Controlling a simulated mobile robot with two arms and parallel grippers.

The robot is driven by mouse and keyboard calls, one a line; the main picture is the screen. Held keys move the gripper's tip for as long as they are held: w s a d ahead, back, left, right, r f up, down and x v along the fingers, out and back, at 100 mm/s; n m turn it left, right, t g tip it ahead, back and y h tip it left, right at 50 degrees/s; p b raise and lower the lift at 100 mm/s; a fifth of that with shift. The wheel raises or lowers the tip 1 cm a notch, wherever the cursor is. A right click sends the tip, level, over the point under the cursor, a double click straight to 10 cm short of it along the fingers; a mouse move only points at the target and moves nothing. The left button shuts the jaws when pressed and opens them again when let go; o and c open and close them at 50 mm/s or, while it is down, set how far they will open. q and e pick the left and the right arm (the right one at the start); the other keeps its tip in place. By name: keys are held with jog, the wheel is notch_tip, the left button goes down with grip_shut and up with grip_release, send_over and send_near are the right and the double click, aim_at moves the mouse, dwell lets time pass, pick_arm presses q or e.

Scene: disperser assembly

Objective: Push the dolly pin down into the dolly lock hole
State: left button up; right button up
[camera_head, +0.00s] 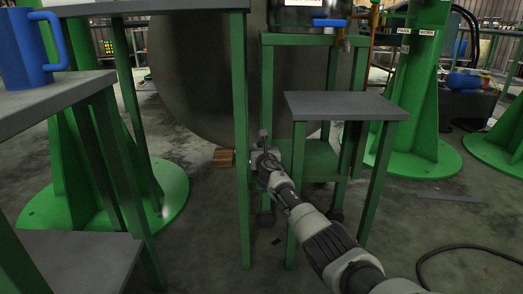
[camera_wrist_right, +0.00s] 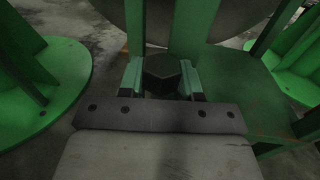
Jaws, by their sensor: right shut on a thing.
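My right gripper (camera_head: 263,137) reaches in from the lower right to the green dolly frame (camera_head: 318,158) under the large grey tank. In the right wrist view its two pale green fingers (camera_wrist_right: 161,78) are closed on the sides of a dark, faceted pin head (camera_wrist_right: 162,70), which I take for the dolly pin. The pin's lower part is hidden, and the lock hole cannot be made out in either view. I cannot tell how deep the pin sits. The dolly's green surface (camera_wrist_right: 235,95) lies to the right of the fingers. My left gripper is not in view.
A grey-topped green table (camera_head: 345,105) stands right of my gripper, close to my forearm. A thin green table leg (camera_head: 241,150) rises just left of the gripper. A blue mug (camera_head: 22,45) stands on the left table. A black hose (camera_head: 465,247) lies on the floor at right.

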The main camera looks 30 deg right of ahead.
jog(key=shift+f+b, duration=1.95)
jog(key=shift+f, duration=0.1)
jog(key=shift+r, duration=0.1)
jog(key=shift+r+p, duration=1.95)
jog(key=shift+p, duration=0.15)
jog(key=shift+f, duration=0.25)
dwell(0.4)
jog(key=shift+f+b, duration=0.3)
jog(key=shift+b, duration=0.1)
jog(key=shift+f+b, duration=1.45)
jog(key=shift+f, duration=0.1)
